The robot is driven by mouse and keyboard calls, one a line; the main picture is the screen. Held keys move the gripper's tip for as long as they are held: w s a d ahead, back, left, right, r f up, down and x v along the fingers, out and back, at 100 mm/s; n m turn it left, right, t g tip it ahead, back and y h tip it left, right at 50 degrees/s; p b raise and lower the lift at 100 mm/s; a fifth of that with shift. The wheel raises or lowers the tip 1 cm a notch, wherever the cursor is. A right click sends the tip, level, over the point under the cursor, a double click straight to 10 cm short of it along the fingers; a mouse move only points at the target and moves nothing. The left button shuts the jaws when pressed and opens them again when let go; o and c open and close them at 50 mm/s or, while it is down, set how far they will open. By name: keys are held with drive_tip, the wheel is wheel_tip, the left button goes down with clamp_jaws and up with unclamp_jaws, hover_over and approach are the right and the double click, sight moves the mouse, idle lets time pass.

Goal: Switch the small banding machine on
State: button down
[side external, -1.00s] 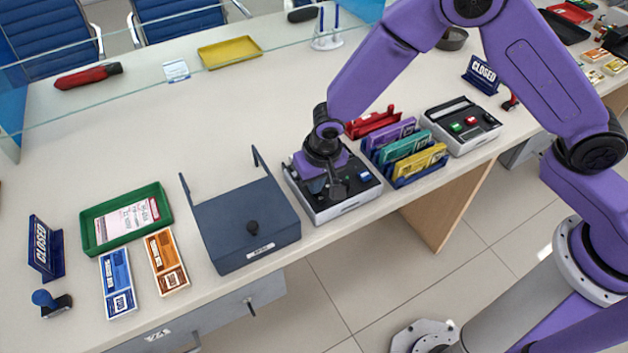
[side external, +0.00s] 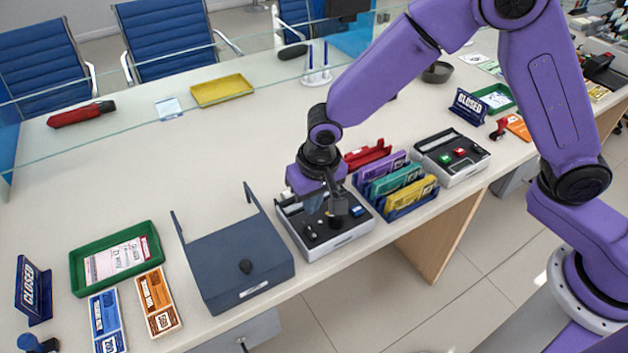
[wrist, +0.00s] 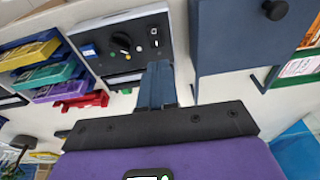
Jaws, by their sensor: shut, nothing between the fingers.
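A small grey machine with a black top panel (side external: 312,240) stands near the counter's front edge; which machine is the banding machine is not labelled legibly. Its panel has dark knobs, a small lever and a blue part (side external: 357,211). The wrist view shows the panel (wrist: 140,46) with a round knob (wrist: 121,42), a small switch (wrist: 155,33) and the blue part (wrist: 89,51). In the wrist view the shut fingers (wrist: 157,74) point at the panel's near edge.
A dark blue box (side external: 235,262) stands close on the left. A rack of coloured packs (side external: 405,190) stands close on the right. Beyond it is another machine (side external: 455,160) with green and red buttons. Counter behind is mostly clear, up to a glass screen.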

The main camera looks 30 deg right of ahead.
wheel_tip(320, 180, up, 6)
hover_over(310, 228)
drive_tip(key=s, duration=0.3)
drive_tip(key=shift+w+a, duration=0.2)
drive_tip(key=shift+a, duration=0.05)
drive_tip(key=shift+w+d, duration=0.1)
drive_tip(key=shift+d, duration=0.1)
idle(0.5)
drive_tip(key=f, duration=0.4)
drive_tip(key=w+f, duration=0.1)
drive_tip(key=f, duration=0.4)
drive_tip(key=w+f, duration=0.1)
drive_tip(key=f, duration=0.3)
drive_tip(key=shift+w+f, duration=0.1)
drive_tip(key=shift+f, duration=0.3)
drive_tip(key=shift+w+f, duration=0.1)
drive_tip(key=shift+f, duration=0.2)
